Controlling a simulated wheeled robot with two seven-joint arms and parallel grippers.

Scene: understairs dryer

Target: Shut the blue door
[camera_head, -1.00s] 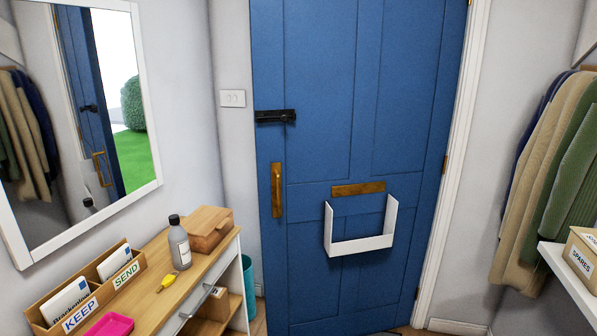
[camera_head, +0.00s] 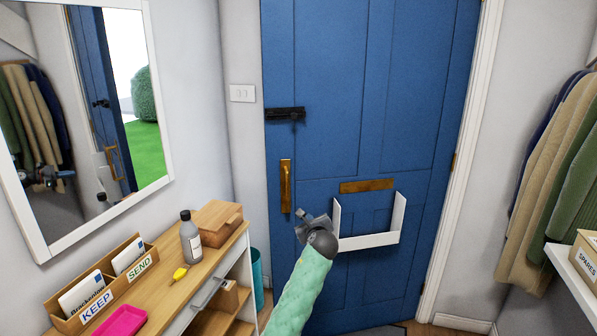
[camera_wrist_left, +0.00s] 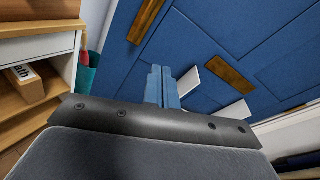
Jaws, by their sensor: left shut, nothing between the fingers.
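The blue door (camera_head: 330,130) fills the middle of the head view, with a black latch (camera_head: 285,114), a brass pull handle (camera_head: 286,187) and a brass letter plate (camera_head: 367,185). It stands ajar: the mirror shows green outdoors beside its edge. A white letter basket (camera_head: 370,242) is fixed below the plate. My left gripper (camera_head: 308,220) is shut and empty, in front of the door, right of and below the handle. In the left wrist view its closed fingers (camera_wrist_left: 162,86) point at the door between handle and basket; contact cannot be told. My right gripper is out of view.
A wooden console (camera_head: 165,290) stands at left with a grey bottle (camera_head: 190,240), a wooden box (camera_head: 216,223) and a letter sorter (camera_head: 100,285). A mirror (camera_head: 95,120) hangs above. Coats (camera_head: 550,180) and a shelf (camera_head: 572,280) are at right.

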